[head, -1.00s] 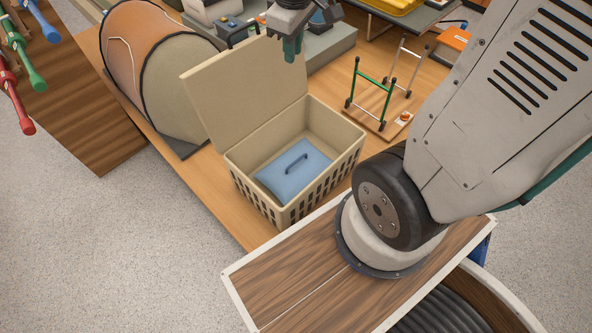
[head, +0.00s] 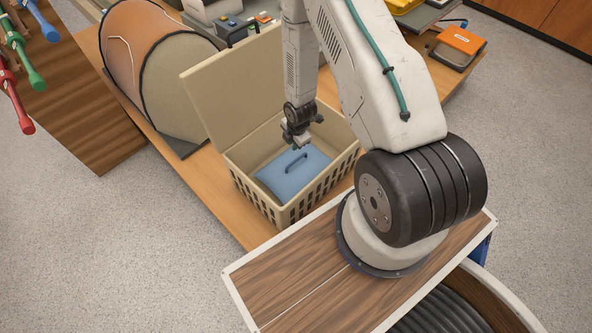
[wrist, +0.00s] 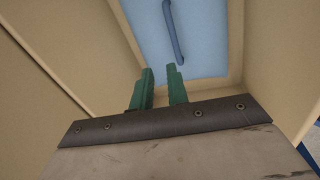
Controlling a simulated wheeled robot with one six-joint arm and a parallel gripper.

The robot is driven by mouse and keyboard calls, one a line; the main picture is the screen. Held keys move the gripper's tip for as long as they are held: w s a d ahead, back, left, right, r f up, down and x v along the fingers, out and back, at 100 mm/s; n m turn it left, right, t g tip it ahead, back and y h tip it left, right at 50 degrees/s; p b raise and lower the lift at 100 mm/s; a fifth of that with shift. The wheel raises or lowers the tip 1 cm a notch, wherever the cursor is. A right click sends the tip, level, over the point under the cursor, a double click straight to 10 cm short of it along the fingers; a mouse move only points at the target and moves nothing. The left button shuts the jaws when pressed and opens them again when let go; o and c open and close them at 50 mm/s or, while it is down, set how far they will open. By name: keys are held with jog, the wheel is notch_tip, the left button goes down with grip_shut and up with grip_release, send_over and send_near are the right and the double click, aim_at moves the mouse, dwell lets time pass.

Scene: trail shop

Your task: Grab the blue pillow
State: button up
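The blue pillow (head: 284,183) lies flat inside the open beige basket (head: 245,190), with a darker blue loop handle on its top. My gripper (head: 297,146) hangs over the basket, just behind the handle in the head view. In the wrist view the pillow (wrist: 200,45) and its handle (wrist: 172,30) show beyond my green fingertips. The fingers stand apart with nothing between them. The gap to the handle is hard to judge. My gripper is not holding the pillow.
The basket's lid (head: 235,75) stands open on the left and back side. The basket's walls surround the pillow closely. A large orange-and-tan drum-shaped object (head: 165,70) stands left of the basket on the wooden table. An orange box (head: 460,42) lies at the far right.

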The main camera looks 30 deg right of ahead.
jog(key=n, duration=0.1)
send_over(294, 162)
notch_tip(294, 162, down, 5)
notch_tip(294, 162, down, 6)
jog(key=shift+a+f, duration=0.1)
jog(key=shift+f, duration=0.05)
jog(key=shift+w+f, duration=0.1)
jog(key=shift+f, duration=0.4)
grip_shut()
